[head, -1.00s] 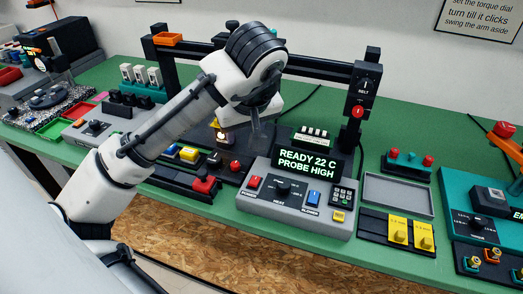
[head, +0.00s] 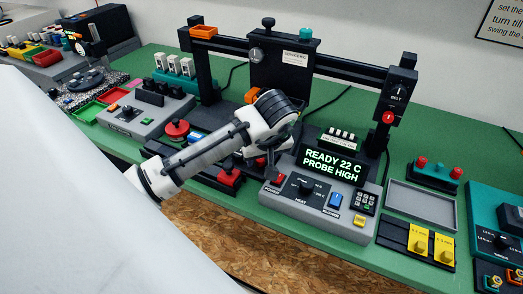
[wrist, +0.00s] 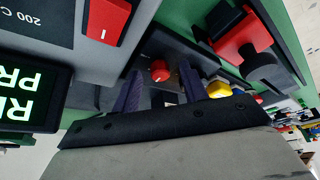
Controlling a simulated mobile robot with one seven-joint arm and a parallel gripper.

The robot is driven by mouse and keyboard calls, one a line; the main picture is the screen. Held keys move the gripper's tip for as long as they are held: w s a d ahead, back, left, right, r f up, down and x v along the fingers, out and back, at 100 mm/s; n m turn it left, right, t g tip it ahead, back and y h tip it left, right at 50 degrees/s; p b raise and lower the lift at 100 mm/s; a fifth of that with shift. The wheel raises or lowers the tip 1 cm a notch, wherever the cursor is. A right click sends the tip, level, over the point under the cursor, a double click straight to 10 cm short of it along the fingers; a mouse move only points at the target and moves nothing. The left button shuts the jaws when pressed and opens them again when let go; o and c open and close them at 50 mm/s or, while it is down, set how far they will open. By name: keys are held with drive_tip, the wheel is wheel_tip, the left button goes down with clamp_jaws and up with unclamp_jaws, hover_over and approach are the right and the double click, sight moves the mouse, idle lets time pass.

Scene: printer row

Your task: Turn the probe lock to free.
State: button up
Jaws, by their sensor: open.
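A small round red knob (wrist: 160,71) with a pale mark sits on a dark base in the wrist view, seen between my fingers. It may be the probe lock, but I cannot read a label on it. In the head view my arm hides that spot. My gripper (head: 271,172) is low beside the left end of the grey control box. In the wrist view my gripper (wrist: 160,90) is open and its fingers hold nothing. The display (head: 335,163) reads READY 22 C, PROBE HIGH.
The grey control box (head: 315,212) carries a red power switch (head: 277,181), close to my gripper. A red-handled block (head: 229,178) lies to its left. The black gantry post (head: 396,90) stands behind. A grey tray (head: 420,205) at right is empty.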

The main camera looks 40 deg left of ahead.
clamp_jaws()
idle(0.3)
drive_tip(key=m, duration=0.2)
drive_tip(key=m+t+h, duration=0.1)
drive_tip(key=shift+s+a+f+m+b, duration=0.1)
drive_tip(key=shift+f+m+b, duration=0.05)
drive_tip(key=shift+m+b, duration=0.25)
drive_tip(key=m, duration=0.1)
drive_tip(key=m+h, duration=0.1)
drive_tip(key=m, duration=0.1)
drive_tip(key=m+t+h, duration=0.1)
drive_tip(key=m, duration=0.1)
drive_tip(key=shift+s+a+b, duration=0.1)
drive_tip(key=shift+a+b, duration=0.15)
drive_tip(key=shift+b, duration=0.15)
drive_tip(key=m+h, duration=0.1)
drive_tip(key=m, duration=0.4)
drive_tip(key=shift+a+h, duration=0.2)
drive_tip(key=shift+h, duration=0.2)
drive_tip(key=shift+a+m+h+p, duration=0.15)
drive_tip(key=shift+m+h+p, duration=0.55)
drive_tip(key=shift+m+p, duration=0.9)
drive_tip(key=shift+m+b, duration=0.4)
drive_tip(key=shift+m, duration=0.1)
